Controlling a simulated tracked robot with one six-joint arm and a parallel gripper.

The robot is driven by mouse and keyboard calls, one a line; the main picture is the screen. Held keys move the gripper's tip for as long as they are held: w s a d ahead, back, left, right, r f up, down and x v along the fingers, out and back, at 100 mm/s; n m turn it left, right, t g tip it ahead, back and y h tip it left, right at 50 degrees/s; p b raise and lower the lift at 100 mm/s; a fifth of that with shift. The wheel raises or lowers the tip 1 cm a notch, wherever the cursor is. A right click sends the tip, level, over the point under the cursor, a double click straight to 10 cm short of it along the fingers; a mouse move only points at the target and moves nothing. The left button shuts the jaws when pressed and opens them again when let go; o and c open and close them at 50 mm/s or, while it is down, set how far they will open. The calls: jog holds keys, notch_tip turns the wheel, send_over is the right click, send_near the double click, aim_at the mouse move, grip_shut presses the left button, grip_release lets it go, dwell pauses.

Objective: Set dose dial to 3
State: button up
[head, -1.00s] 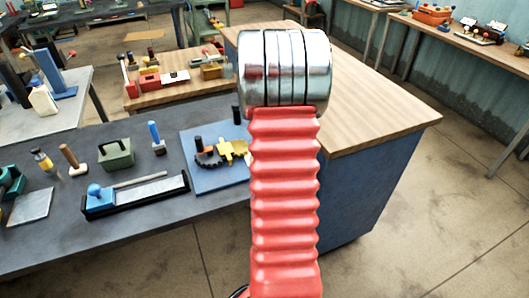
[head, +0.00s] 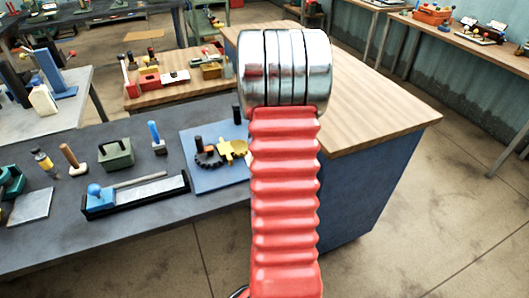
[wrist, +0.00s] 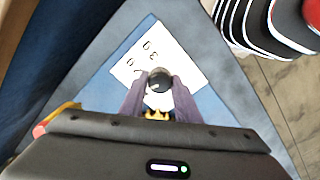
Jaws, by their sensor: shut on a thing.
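In the wrist view, my gripper (wrist: 160,92) has two purple-grey fingers shut on a round dark knob (wrist: 160,77), which I take to be the dose dial. A white card (wrist: 186,62) lies beneath it with dark marks; one looks like a 3, the others are hard to read. Where the dial points is not clear. A bit of yellow (wrist: 157,114) shows between the fingers. In the head view, my arm hides the gripper and the dial. A blue board (head: 200,184) on the bench carries a dark gear (head: 208,158) and a yellow gear (head: 232,149).
On the grey bench (head: 150,215), left of the board, are a black tray with a blue knob (head: 94,190), a green box (head: 116,154) and several handled tools. A wooden-topped blue cabinet (head: 375,115) stands to the right.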

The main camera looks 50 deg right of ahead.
jog(key=m, duration=0.5)
jog(key=shift+m, duration=0.3)
jog(key=m, duration=1)
jog(key=shift+w, duration=0.1)
jog(key=m, duration=0.5)
jog(key=shift+a, duration=0.1)
jog(key=o, duration=0.7)
jog(key=shift+w, duration=0.1)
jog(key=o, duration=0.3)
jog(key=shift+o, duration=0.2)
jog(key=shift+r, duration=0.1)
notch_tip(320, 180, up, 14)
jog(key=shift+f, duration=0.2)
